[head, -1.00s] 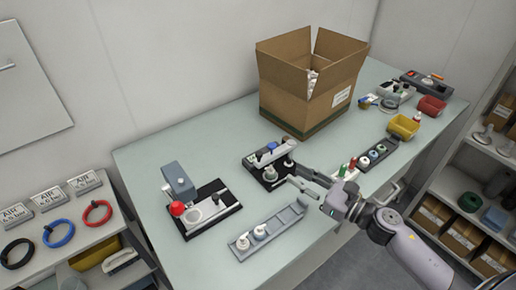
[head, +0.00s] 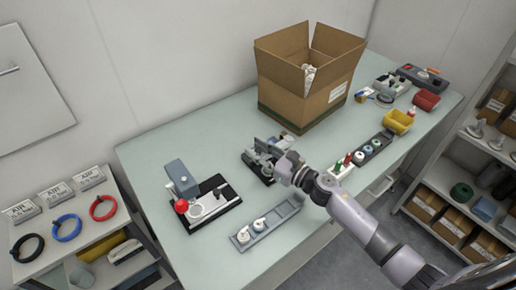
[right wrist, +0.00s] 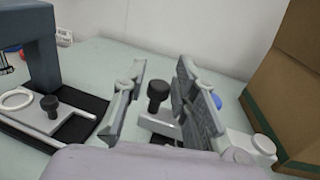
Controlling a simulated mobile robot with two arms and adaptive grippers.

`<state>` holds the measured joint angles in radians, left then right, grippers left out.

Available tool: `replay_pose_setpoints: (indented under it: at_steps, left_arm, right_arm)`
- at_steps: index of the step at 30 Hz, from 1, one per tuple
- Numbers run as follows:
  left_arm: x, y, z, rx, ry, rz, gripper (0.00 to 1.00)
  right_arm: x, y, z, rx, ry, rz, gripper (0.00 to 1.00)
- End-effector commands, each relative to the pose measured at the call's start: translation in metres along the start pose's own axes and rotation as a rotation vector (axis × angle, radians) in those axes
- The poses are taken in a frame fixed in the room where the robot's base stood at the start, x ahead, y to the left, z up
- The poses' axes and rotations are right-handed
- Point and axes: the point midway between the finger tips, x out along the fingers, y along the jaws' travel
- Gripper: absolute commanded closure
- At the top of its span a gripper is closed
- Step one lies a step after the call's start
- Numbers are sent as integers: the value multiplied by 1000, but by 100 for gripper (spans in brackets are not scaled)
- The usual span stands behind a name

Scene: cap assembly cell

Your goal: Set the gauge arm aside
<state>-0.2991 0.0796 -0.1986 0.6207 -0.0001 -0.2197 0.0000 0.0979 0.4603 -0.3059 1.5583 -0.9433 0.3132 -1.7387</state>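The gauge fixture on a black base (head: 250,160) stands mid-table, largely hidden by my right gripper (head: 272,153). In the right wrist view, my right gripper (right wrist: 160,70) is open, with one finger on each side of a black knob (right wrist: 157,92). The knob stands upright on a light grey bar (right wrist: 160,123), which looks like the gauge arm. A gap shows between the knob and both fingers. A blue part (right wrist: 217,100) and a pale round part (right wrist: 262,143) sit behind the right finger. My left gripper is not in view.
A press with a red knob (head: 181,206) stands to the left. A grey tray with white-topped parts (head: 277,223) lies in front. A cardboard box (head: 300,98) stands close behind. A rack of coloured caps (head: 376,145) is to the right.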

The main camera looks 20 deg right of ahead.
Motion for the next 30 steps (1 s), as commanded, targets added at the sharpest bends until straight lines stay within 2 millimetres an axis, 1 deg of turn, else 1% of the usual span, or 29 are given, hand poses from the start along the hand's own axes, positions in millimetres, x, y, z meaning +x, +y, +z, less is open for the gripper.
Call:
replay_pose_setpoints:
  at_steps: [3, 15, 30]
  left_arm:
    - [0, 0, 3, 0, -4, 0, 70]
    - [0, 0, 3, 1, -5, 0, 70]
    - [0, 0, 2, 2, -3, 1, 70]
  right_arm:
    - [0, 0, 0, 0, 0, 0, 74]
    - [-1, 0, 0, 1, 0, 0, 100]
    - [-1, 0, 0, 1, 0, -1, 100]
